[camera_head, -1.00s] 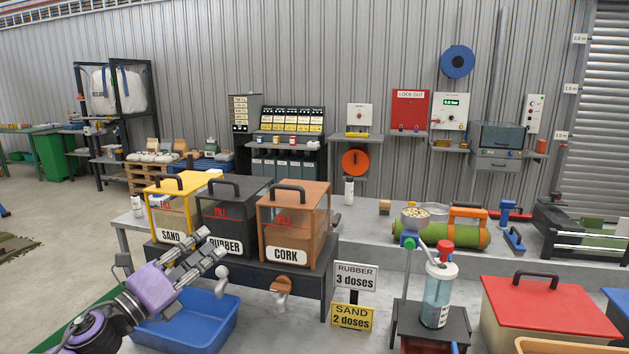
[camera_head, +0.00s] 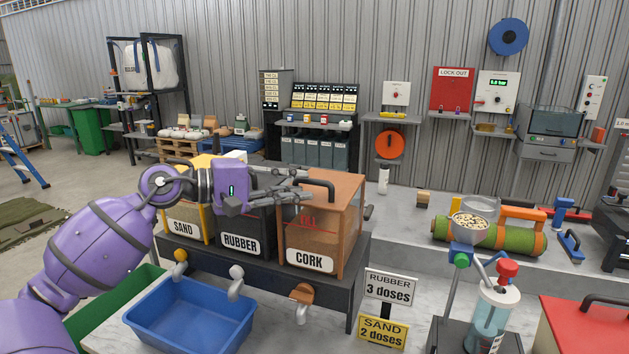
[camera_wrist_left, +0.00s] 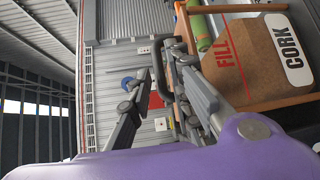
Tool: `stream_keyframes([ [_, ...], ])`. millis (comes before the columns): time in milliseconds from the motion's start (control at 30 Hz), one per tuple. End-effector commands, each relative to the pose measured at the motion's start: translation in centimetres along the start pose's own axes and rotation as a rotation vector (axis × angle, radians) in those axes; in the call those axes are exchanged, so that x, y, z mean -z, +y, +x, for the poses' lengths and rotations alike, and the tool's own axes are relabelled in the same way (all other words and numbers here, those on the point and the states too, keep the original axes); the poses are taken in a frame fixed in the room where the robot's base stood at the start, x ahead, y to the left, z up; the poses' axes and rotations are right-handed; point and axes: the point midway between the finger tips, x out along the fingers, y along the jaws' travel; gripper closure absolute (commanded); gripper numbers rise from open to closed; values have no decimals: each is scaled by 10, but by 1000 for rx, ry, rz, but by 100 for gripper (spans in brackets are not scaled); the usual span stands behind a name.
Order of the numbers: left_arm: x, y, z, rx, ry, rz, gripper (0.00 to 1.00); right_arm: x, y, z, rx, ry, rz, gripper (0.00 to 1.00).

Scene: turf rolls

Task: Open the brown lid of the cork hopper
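The cork hopper (camera_head: 322,235) is a clear-sided box with a brown frame and a CORK label, at the right end of the hopper row. Its brown lid (camera_head: 345,187) is closed and carries a black handle (camera_head: 326,183). My left gripper (camera_head: 303,185) reaches in from the left above the rubber hopper, its fingers pointing right at the handle. In the left wrist view the fingers (camera_wrist_left: 158,85) are apart, with the black handle (camera_wrist_left: 163,92) seen between them. I cannot tell whether they touch it. My right gripper is not in view.
The sand hopper (camera_head: 183,224) and rubber hopper (camera_head: 240,243) stand close on the left, partly behind my arm. A blue tub (camera_head: 190,318) lies below the spouts. Dose signs (camera_head: 390,287) and a dispenser bottle (camera_head: 492,315) stand to the right.

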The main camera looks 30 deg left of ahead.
Motion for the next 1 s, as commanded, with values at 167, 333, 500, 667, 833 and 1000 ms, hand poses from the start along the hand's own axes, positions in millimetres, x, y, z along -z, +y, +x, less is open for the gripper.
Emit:
stream_keyframes([
  [167, -1, 4, 28, -4, -2, 2, 82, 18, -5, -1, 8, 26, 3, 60],
  [333, -1, 3, 43, -4, -1, 0, 82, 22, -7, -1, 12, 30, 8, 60],
  [500, 0, 1, 47, -1, 0, -1, 82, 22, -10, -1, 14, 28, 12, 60],
  [667, 0, 1, 47, -1, 0, -2, 84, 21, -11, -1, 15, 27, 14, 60],
  [833, 0, 1, 46, -2, 0, -2, 100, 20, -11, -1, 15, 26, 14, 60],
  [1000, 0, 1, 46, -2, -1, -2, 100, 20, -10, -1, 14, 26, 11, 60],
])
